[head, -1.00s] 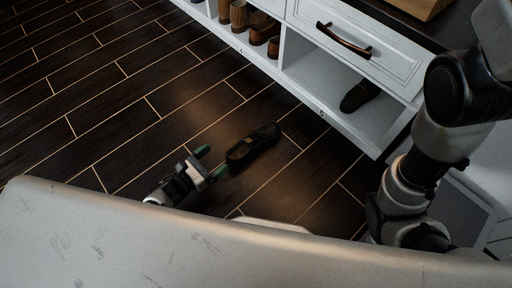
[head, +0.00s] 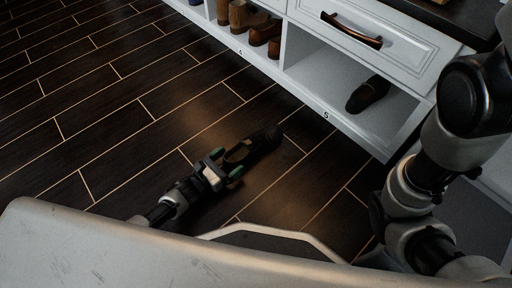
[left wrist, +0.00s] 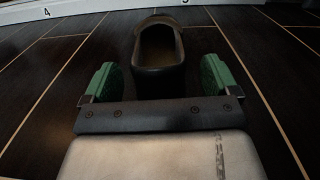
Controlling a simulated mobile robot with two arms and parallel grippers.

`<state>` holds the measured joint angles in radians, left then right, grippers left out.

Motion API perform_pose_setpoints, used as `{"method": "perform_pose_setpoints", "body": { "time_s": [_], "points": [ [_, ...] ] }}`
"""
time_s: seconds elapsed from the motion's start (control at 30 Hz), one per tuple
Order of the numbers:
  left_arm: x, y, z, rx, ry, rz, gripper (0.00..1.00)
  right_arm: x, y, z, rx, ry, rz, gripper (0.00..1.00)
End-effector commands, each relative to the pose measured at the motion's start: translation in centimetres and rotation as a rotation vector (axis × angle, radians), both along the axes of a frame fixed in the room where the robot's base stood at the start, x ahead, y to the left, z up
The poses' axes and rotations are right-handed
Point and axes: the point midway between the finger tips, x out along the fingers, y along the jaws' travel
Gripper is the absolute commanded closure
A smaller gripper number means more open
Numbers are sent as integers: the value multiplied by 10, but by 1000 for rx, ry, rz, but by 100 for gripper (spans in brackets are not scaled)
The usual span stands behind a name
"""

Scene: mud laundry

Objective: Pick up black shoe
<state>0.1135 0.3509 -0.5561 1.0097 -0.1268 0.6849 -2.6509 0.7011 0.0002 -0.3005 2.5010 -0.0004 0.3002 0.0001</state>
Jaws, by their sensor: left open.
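A black shoe (head: 262,143) lies on the dark plank floor in front of the white shoe cabinet. It also shows in the left wrist view (left wrist: 159,75), with its open heel end facing my gripper. My left gripper (head: 226,170) is low over the floor at the heel end. Its two green fingers stand apart on either side of the heel in the left wrist view (left wrist: 159,82). I see a gap between each finger and the shoe. My right arm shows at the right of the head view, but its gripper is out of sight.
The white cabinet (head: 310,97) stands behind the shoe. Brown shoes (head: 243,17) fill one cubby, and a single dark shoe (head: 367,94) sits in the cubby marked 5. The floor to the left is clear.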

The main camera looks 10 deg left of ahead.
Motion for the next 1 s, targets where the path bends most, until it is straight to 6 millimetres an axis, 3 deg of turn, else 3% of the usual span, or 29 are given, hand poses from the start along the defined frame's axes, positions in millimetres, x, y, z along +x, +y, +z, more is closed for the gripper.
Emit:
{"method": "perform_pose_setpoints", "body": {
  "time_s": [0.37, 0.8, 1.0],
  "points": [
    [9, -7, 0, -1, 1, 0, 12, 0, 0, -5, 0, 0, 0, 100],
    [9, -7, 1, -3, -2, 0, 79, 0, 0, -5, 0, 1, 0, 100],
    [9, -7, 2, -3, -2, 0, 79, 1, 0, -5, 0, 2, 0, 100]
  ]
}}
